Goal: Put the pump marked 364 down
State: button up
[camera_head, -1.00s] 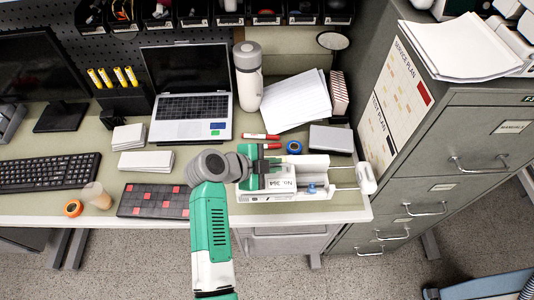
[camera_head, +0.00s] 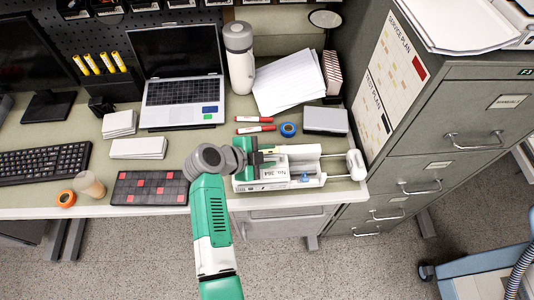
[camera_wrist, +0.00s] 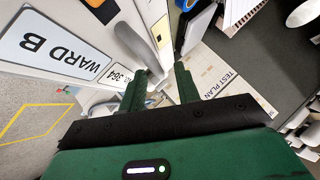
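The white pump marked 364 (camera_head: 292,184) lies at the desk's front right corner, its long side along the front edge. It appears to rest on the desktop. Its No. 364 label faces me; its grey-white end points right. In the wrist view, the pump's white body (camera_wrist: 85,14) fills the upper left, with a WARD B label and the 364 label (camera_wrist: 121,75).
Markers (camera_head: 254,129), blue tape (camera_head: 288,129) and a grey box (camera_head: 325,120) lie just behind the pump. A dark tray with red squares (camera_head: 149,187) is to the left. A filing cabinet (camera_head: 440,150) stands close on the right.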

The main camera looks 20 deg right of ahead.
jog(key=p+v, duration=0.2)
jog(key=v, duration=1)
